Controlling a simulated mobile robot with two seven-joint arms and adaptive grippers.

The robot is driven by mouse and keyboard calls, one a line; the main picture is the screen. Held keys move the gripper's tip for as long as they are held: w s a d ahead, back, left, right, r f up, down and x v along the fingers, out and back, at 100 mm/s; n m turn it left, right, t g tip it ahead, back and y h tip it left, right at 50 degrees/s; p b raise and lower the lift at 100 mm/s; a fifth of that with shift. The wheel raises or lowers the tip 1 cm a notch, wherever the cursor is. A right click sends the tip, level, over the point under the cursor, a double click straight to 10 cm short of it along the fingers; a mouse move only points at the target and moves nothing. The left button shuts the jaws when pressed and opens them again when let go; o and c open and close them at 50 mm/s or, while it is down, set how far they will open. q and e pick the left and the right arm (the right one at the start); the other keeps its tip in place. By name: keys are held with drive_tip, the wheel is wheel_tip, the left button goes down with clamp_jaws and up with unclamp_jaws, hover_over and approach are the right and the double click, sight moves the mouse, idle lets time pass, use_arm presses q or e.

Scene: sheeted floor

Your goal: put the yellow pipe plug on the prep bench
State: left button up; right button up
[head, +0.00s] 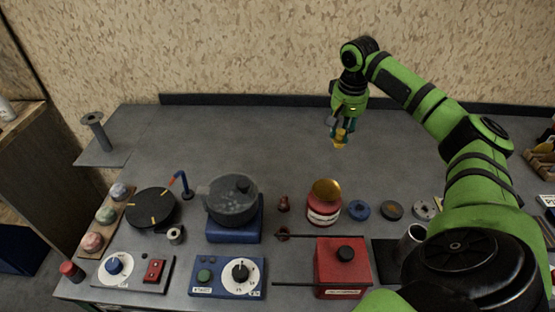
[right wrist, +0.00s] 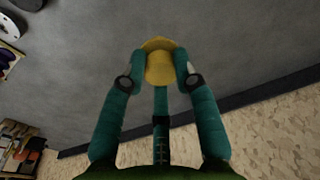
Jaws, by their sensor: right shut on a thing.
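The yellow pipe plug (right wrist: 160,68) is held between the two fingers of my right gripper (right wrist: 161,72), which is shut on it. In the head view the plug (head: 339,142) shows just below the right gripper (head: 343,129), over the back part of the grey bench (head: 265,135). I cannot tell whether the plug touches the bench top or hangs a little above it. The fingers hide the plug's sides. My left gripper is in neither view.
The bench's back middle is clear, with a dark ledge (head: 240,100) along the wall. Nearer stand a pot (head: 232,205) on a blue base, a red container with a brass top (head: 326,190), a red box (head: 340,268), a turntable (head: 151,208) and control panels (head: 228,278).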

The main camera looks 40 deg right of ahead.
drive_tip(key=w+a+f+p, duration=0.1)
drive_tip(key=w+a+f, duration=0.1)
drive_tip(key=a+f, duration=0.1)
drive_tip(key=w+a+f+p, duration=0.2)
drive_tip(key=a+f, duration=0.1)
drive_tip(key=f, duration=0.1)
drive_tip(key=w+a+f+p, duration=0.1)
drive_tip(key=w+a+f, duration=0.1)
drive_tip(key=f, duration=0.1)
drive_tip(key=shift+w+a+f+p, duration=0.3)
drive_tip(key=shift+a+p, duration=0.05)
drive_tip(key=shift+a, duration=0.05)
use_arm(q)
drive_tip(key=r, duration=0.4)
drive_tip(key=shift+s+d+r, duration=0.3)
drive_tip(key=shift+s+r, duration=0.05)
use_arm(e)
drive_tip(key=shift+f, duration=0.15)
drive_tip(key=o, duration=0.4)
drive_tip(key=shift+f, duration=0.15)
drive_tip(key=o, duration=0.4)
use_arm(q)
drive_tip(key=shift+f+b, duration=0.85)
drive_tip(key=shift+b, duration=0.05)
use_arm(e)
drive_tip(key=r, duration=0.8)
drive_tip(key=s+r, duration=0.1)
drive_tip(key=r, duration=0.3)
drive_tip(key=shift+a+r, duration=0.2)
drive_tip(key=shift+a, duration=0.2)
